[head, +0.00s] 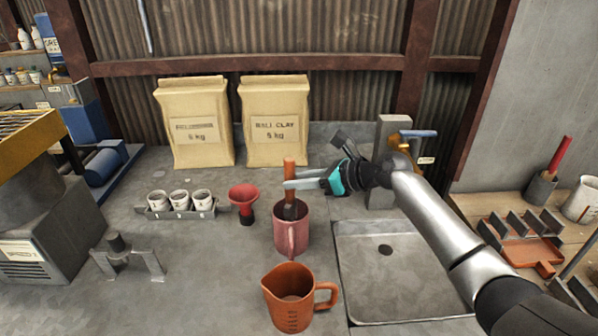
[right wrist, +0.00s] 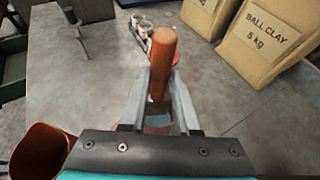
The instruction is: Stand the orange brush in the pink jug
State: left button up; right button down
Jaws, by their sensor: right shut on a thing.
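The orange brush (head: 289,168) is roughly upright, handle up, over the pink jug (head: 291,236). Its dark lower end shows at the jug's mouth and appears to be inside the rim. Whether it touches the jug's bottom is hidden. My right gripper (head: 291,184) reaches in from the right and is shut on the brush handle, above the jug's rim. In the right wrist view the handle (right wrist: 162,62) stands between the two fingers. My left gripper is not in view.
An orange measuring jug (head: 291,300) stands just in front of the pink jug. A red funnel (head: 244,198) and several white cups (head: 180,200) in a rack are to the left. A sink (head: 395,275) lies to the right. Clay bags (head: 275,120) stand behind.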

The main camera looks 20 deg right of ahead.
jog(key=shift+f+b, duration=0.8)
jog(key=shift+f, duration=1.75)
jog(key=c, duration=0.6)
grip_release()
jog(key=shift+o, duration=0.2)
jog(key=shift+s+d, duration=0.1)
jog(key=p, duration=0.3)
send_near(294, 199)
jog(key=v, duration=0.6)
jog(key=shift+d, duration=0.3)
jog(key=shift+s+r, duration=0.1)
jog(key=shift+s, duration=0.05)
